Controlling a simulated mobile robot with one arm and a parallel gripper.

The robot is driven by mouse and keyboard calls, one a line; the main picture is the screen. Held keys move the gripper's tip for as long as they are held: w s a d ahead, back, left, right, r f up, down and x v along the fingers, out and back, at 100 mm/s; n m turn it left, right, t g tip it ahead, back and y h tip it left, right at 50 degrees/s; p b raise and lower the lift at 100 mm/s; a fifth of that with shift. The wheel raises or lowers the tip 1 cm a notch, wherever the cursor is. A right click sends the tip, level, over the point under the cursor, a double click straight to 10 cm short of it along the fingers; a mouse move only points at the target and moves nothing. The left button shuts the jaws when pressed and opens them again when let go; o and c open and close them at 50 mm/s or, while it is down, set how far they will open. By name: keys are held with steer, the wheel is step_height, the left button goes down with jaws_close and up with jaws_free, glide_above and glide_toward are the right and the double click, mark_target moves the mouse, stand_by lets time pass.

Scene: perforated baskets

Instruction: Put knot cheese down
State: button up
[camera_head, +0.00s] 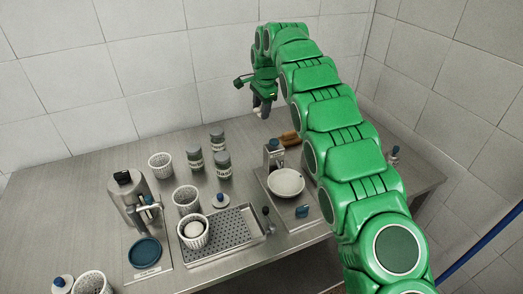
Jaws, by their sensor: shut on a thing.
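My gripper (262,106) is raised above the back of the metal table, near the tiled wall, pointing down. It is shut on a small pale thing (257,112) at its fingertips, which looks like the knot cheese. The thing is mostly covered by the fingers and too small to make out its shape. Several white perforated baskets stand on the left half: one at the back (160,168), one in the middle (186,203) and one on the perforated tray (230,240). The basket on the tray (194,241) holds a pale round thing (193,229).
Several dark jars (222,164) with labels stand left of my gripper. A scale with a white bowl (286,183) and a brown object (290,139) are to the right. A grey machine (132,200) stands at left. The back left table is clear.

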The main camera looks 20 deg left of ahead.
mark_target(260, 149)
step_height(260, 149, down, 16)
steer(key=shift+r, duration=0.15)
stand_by(0.7)
steer(key=o, duration=1.1)
steer(key=shift+o, duration=0.2)
steer(key=shift+r, duration=0.1)
step_height(260, 149, up, 12)
steer(key=s+d, duration=0.1)
steer(key=shift+d, duration=0.35)
steer(key=shift+s, duration=0.1)
